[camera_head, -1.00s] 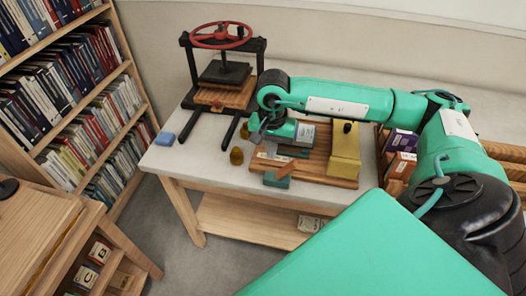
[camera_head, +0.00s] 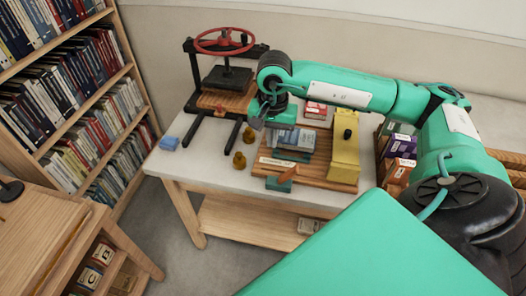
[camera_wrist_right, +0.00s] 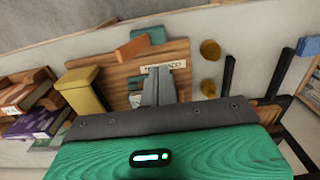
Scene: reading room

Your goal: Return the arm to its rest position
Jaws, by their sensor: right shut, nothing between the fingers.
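My right arm reaches in from the right over the table, and my right gripper (camera_head: 262,122) hangs above the left part of the wooden board (camera_head: 312,178). In the right wrist view the gripper's fingers (camera_wrist_right: 158,84) are shut together with nothing between them, over the board. My left gripper is not in view.
A book press with a red wheel (camera_head: 222,40) stands at the back left of the table. Two brass weights (camera_head: 239,160) and a blue block (camera_head: 169,143) lie near it. Boxes (camera_head: 401,146) stand right of the board. A bookshelf (camera_head: 130,68) is at the left.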

